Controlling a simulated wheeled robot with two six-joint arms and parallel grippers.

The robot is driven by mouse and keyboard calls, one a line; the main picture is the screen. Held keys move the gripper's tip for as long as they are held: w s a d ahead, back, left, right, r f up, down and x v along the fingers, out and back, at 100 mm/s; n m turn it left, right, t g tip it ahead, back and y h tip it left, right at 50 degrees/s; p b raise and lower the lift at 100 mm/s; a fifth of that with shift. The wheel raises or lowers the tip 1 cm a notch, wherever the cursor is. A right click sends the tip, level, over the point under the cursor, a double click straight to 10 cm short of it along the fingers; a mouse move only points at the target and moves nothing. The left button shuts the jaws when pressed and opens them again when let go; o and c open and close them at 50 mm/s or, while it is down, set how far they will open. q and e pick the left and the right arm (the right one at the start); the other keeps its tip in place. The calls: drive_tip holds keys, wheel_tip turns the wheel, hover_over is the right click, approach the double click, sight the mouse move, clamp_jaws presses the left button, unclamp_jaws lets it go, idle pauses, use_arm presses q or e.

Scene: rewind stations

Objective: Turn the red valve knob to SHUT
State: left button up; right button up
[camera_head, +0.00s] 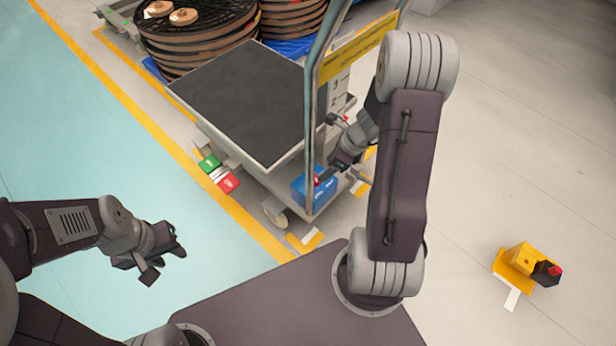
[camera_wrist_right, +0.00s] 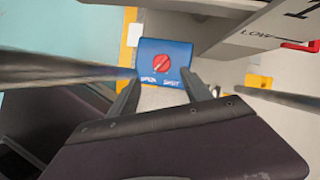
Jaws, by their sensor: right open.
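The red valve knob (camera_wrist_right: 161,63) sits on the face of a blue box (camera_wrist_right: 177,49), with small white lettering below it in the right wrist view. Its bar looks slanted; I cannot tell for sure which mark it points to. In the head view the blue box (camera_head: 318,193) is low at the cart's near corner. My right gripper (camera_wrist_right: 161,92) is open, its two fingers on either side of the box's lower part in the picture, with nothing between them gripped. My left gripper (camera_head: 163,257) is open and empty, far left of the box.
A cart with a dark deck (camera_head: 240,100) and a tall metal frame (camera_head: 311,110) stands beside the box; the frame's bars run close to my right arm. Green and red blocks (camera_head: 222,176) lie left of it. A yellow device (camera_head: 520,262) is on the open floor at right.

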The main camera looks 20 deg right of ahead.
drive_tip(key=b+x, duration=0.7)
drive_tip(key=x, duration=0.2)
drive_tip(key=shift+w+d+f, duration=0.1)
drive_tip(key=shift+w+f, duration=0.05)
drive_tip(key=shift+f, duration=0.05)
drive_tip(key=shift+r, duration=0.1)
clamp_jaws()
